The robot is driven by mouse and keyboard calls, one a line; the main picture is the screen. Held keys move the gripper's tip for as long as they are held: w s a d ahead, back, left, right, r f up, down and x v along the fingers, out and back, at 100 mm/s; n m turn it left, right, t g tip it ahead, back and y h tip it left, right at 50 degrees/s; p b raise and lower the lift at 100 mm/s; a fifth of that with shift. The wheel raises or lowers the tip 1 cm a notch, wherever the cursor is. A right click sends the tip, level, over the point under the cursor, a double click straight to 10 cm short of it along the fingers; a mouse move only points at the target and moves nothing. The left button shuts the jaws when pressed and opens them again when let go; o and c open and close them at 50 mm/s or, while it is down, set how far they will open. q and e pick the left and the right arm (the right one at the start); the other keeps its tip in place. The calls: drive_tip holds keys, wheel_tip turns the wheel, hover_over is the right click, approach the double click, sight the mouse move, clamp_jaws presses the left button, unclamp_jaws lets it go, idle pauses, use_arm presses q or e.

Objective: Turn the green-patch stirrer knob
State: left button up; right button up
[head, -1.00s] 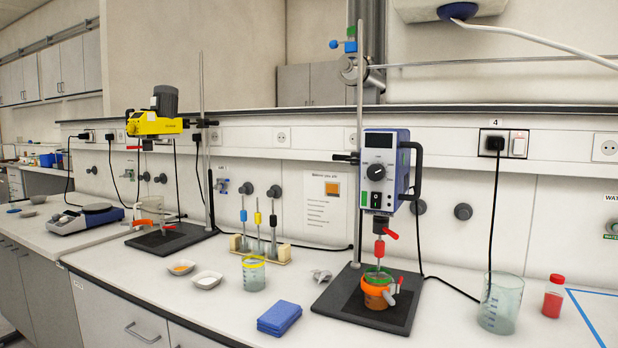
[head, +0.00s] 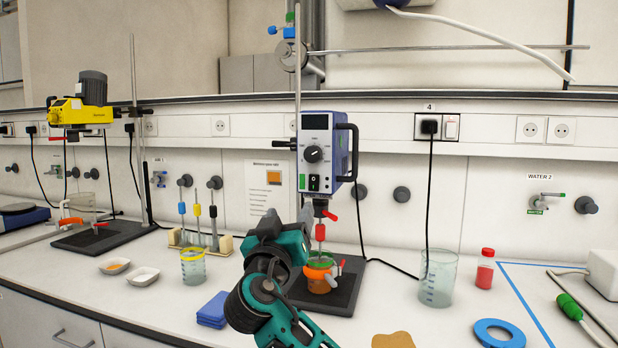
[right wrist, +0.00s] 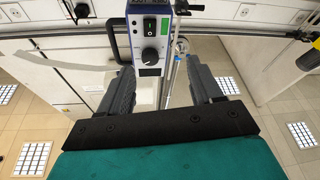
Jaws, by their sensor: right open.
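The stirrer (head: 327,150) is a blue and white box on a stand. Its dark round knob (head: 313,154) is on the front, above a black switch, with a green patch (head: 302,182) beside the switch. The knob also shows upside down in the right wrist view (right wrist: 150,56). My right gripper (right wrist: 160,78) is open and empty, its dark fingers pointing towards the stirrer, with the knob seen ahead between them and apart from them. In the head view my teal right hand (head: 277,244) is below and left of the knob. My left gripper is not in view.
An orange-banded beaker (head: 318,278) stands under the stirrer on a dark base plate. A yellow stirrer (head: 78,111) stands at left. A yellow-rimmed beaker (head: 193,267), blue cloth (head: 213,311), large beaker (head: 437,279) and red bottle (head: 485,270) stand around. A black cable hangs right of the stirrer.

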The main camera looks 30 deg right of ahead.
drive_tip(key=m+h, duration=0.2)
approach(311, 156)
drive_tip(key=p+x, duration=0.2)
drive_tip(key=x, duration=0.4)
drive_tip(key=shift+w+d+r+p, duration=0.2)
drive_tip(key=shift+d+r+p, duration=0.1)
drive_tip(key=shift+p, duration=0.1)
drive_tip(key=shift+x, duration=0.75)
drive_tip(key=shift+f, duration=0.1)
drive_tip(key=c, duration=1.1)
